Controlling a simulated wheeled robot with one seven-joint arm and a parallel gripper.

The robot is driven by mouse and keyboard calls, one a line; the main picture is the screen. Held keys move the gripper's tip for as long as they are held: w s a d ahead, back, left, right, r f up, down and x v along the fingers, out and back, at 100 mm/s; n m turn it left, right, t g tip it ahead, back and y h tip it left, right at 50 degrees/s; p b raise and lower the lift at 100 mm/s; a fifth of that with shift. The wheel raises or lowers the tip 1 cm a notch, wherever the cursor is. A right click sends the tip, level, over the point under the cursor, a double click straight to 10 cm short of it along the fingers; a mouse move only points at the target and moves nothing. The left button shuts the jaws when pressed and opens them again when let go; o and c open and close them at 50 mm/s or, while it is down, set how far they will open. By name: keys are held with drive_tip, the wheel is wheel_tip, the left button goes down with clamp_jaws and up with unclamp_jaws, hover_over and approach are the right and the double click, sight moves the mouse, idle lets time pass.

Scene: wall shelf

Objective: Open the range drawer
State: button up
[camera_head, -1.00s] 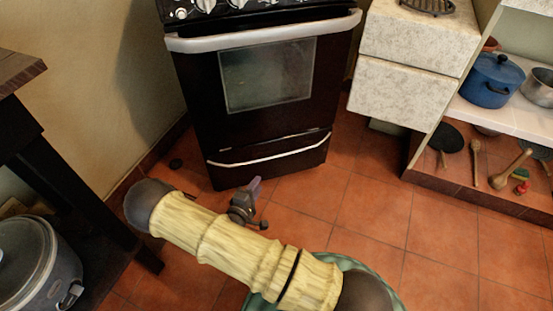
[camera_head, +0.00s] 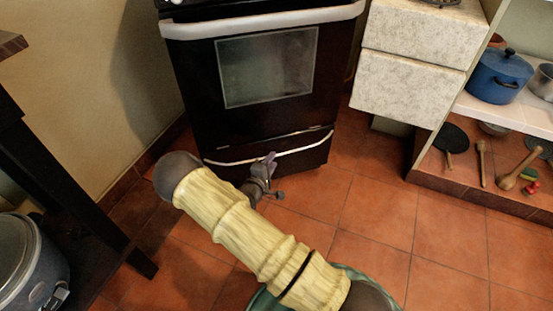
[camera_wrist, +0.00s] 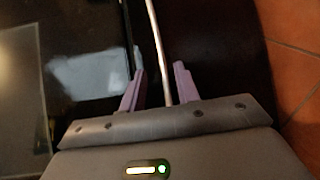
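The black range (camera_head: 255,75) stands against the wall, its oven door shut. Below the door is the range drawer (camera_head: 310,158), shut, with a thin silver bar handle (camera_head: 295,150). My gripper (camera_head: 268,163) is in front of the drawer, over the middle of the handle. In the wrist view the two purple fingers of my gripper (camera_wrist: 156,88) are apart, and the drawer handle (camera_wrist: 155,35) runs between them. There is a gap on each side of the bar, so the fingers do not appear closed on it.
A dark table (camera_head: 60,185) stands at the left, with a grey cooker (camera_head: 30,265) below its top. White speckled drawers (camera_head: 408,88) and a shelf with a blue pot (camera_head: 497,77) are at the right. The tiled floor (camera_head: 375,215) between is clear.

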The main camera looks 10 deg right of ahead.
drive_tip(key=b+x, duration=0.1)
drive_tip(key=x, duration=0.3)
drive_tip(key=shift+w+d+f+b, duration=0.1)
drive_tip(key=shift+f+b, duration=0.1)
drive_tip(key=shift+b, duration=0.2)
drive_tip(key=shift+w+d+r, duration=0.15)
drive_tip(key=shift+w+d, duration=0.05)
drive_tip(key=shift+w, duration=0.15)
drive_tip(key=shift+c, duration=0.2)
clamp_jaws()
